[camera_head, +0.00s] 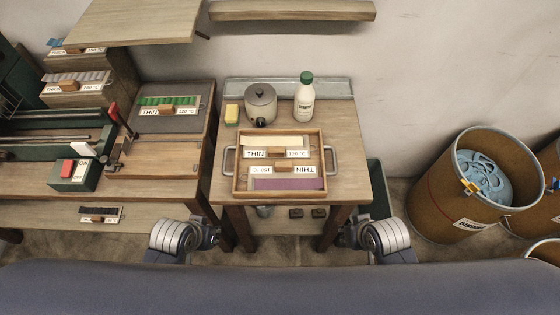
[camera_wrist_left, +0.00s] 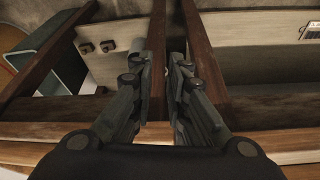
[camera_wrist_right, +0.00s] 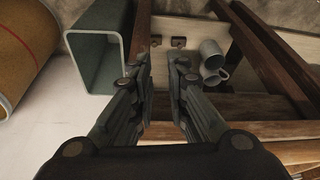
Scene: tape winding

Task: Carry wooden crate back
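The wooden crate (camera_head: 236,161) sits flat on the small wooden table (camera_head: 350,178) in the head view. It has a metal handle at each side, the left one (camera_head: 228,160) and the right one (camera_head: 332,159). Inside lie a cream stack (camera_head: 270,141) and a purple stack (camera_head: 288,184) with THIN labels. My left gripper (camera_head: 214,233) is below and left of the crate, apart from it; its fingers show parted and empty in the left wrist view (camera_wrist_left: 158,62). My right gripper (camera_head: 350,232) is below and right, also apart, with parted, empty fingers in the right wrist view (camera_wrist_right: 160,65).
A grey pot (camera_head: 260,104), a white bottle with green cap (camera_head: 304,100) and a yellow-green sponge (camera_head: 231,114) stand behind the crate. A workbench with a machine (camera_head: 75,175) is left. Large bins (camera_head: 440,200) stand right. A green bin (camera_wrist_right: 100,50) is beside the table.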

